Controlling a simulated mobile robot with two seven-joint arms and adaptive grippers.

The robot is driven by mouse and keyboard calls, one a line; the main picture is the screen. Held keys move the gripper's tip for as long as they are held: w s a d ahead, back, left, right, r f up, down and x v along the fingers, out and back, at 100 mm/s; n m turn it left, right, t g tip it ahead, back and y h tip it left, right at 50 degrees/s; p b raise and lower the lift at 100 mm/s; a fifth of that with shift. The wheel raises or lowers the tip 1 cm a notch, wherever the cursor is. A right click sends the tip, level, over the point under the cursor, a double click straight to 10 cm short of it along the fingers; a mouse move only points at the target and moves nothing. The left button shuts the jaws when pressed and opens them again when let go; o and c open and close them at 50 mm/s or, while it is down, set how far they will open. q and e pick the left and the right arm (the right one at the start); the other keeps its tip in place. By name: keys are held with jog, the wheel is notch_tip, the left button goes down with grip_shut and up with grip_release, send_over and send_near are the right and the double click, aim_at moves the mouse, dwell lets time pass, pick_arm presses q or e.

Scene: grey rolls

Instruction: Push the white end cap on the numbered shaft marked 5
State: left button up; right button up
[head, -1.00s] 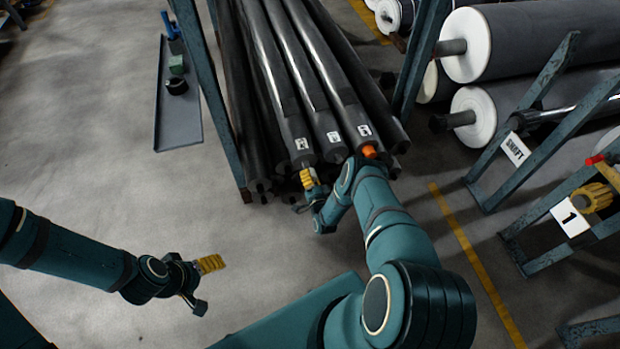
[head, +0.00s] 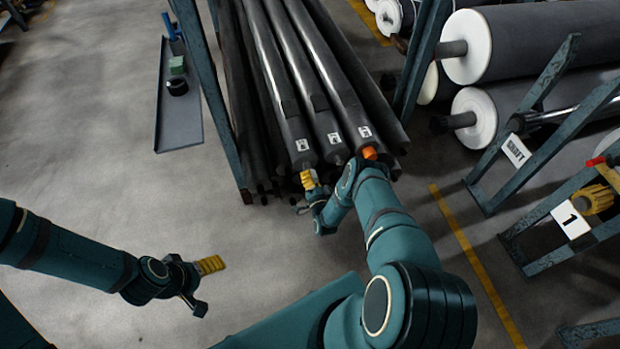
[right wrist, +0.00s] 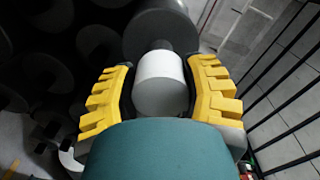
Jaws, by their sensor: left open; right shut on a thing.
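Several long dark shafts lie in a rack in the head view. Three carry small white number labels, on the left shaft (head: 302,145), the middle shaft (head: 335,137) and the right shaft (head: 365,131); the digits are too small to read. My right gripper (head: 308,180) is at the front end of the left labelled shaft. In the right wrist view its yellow fingers are shut on the white end cap (right wrist: 160,82). The cap is in line with a dark shaft end (right wrist: 160,30); whether they touch is unclear. My left gripper (head: 211,284) is open and empty, low at left.
An orange cap (head: 369,153) is on the right labelled shaft, close to my right forearm. Blue-grey rack posts (head: 215,100) flank the shafts. A tray (head: 180,125) with small items lies at left. The floor around my left gripper is clear.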

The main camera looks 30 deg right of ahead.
jog(key=shift+x, duration=1.4)
jog(key=shift+w+d, duration=0.2)
jog(key=shift+w, duration=0.5)
jog(key=shift+w, duration=0.1)
jog(key=o, duration=1)
jog(key=v, duration=1.2)
jog(key=shift+a+r, duration=0.1)
